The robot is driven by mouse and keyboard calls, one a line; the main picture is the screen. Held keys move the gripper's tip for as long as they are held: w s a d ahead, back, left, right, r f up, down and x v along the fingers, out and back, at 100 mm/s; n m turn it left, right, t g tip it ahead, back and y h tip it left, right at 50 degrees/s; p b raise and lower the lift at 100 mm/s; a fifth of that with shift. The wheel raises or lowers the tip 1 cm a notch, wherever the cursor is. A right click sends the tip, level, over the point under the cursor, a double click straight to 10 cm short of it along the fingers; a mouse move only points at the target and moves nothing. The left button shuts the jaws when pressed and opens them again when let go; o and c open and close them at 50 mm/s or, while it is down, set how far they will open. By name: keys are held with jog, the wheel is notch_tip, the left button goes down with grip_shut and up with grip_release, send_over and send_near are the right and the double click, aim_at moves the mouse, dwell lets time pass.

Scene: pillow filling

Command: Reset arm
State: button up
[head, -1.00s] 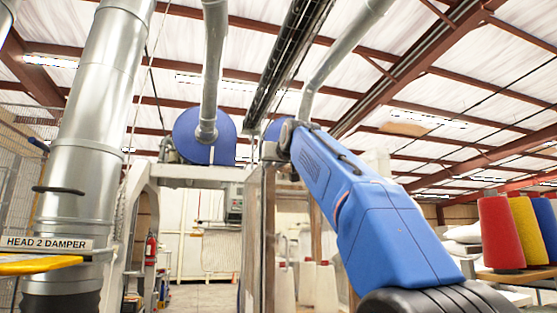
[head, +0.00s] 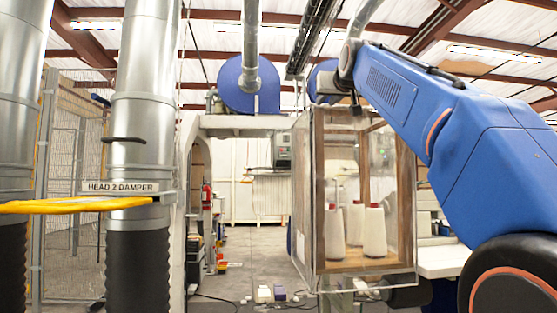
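My blue arm (head: 440,120) reaches from the lower right up to a dark grey joint (head: 350,60) near the top middle. Its far end is over the top of the clear-sided cabinet. My gripper cannot be made out; anything beyond that joint is hidden or out of view.
A wood-framed clear cabinet (head: 310,200) holding white cones (head: 374,232) stands below the arm. Silver ducts (head: 143,75), a yellow bar (head: 75,206) and a "HEAD 2 DAMPER" sign (head: 120,187) are at left. A floor aisle (head: 255,262) runs back through the middle.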

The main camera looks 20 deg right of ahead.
jog(key=s+a+f+n+g+y, duration=0.1)
jog(key=s+a+f+g, duration=0.15)
jog(key=f, duration=0.95)
jog(key=s+a+f+g+y, duration=0.15)
jog(key=a+f, duration=0.25)
jog(key=f, duration=0.7)
jog(key=s+a+f+n+g+y, duration=0.1)
jog(key=s+a+f+g, duration=0.15)
jog(key=f, duration=0.95)
jog(key=s+a+f+g, duration=0.2)
jog(key=s+f, duration=0.5)
jog(key=f, duration=0.6)
jog(key=s+a+f+g+y, duration=0.1)
jog(key=s+a+f+g, duration=0.1)
jog(key=s+f, duration=0.6)
jog(key=s+a+f+n+g, duration=0.1)
jog(key=s+f, duration=0.7)
jog(key=f, duration=1.1)
jog(key=a+g, duration=0.1)
jog(key=a, duration=0.1)
jog(key=shift+s+a, duration=0.15)
jog(key=shift+a, duration=0.15)
jog(key=shift+y, duration=0.25)
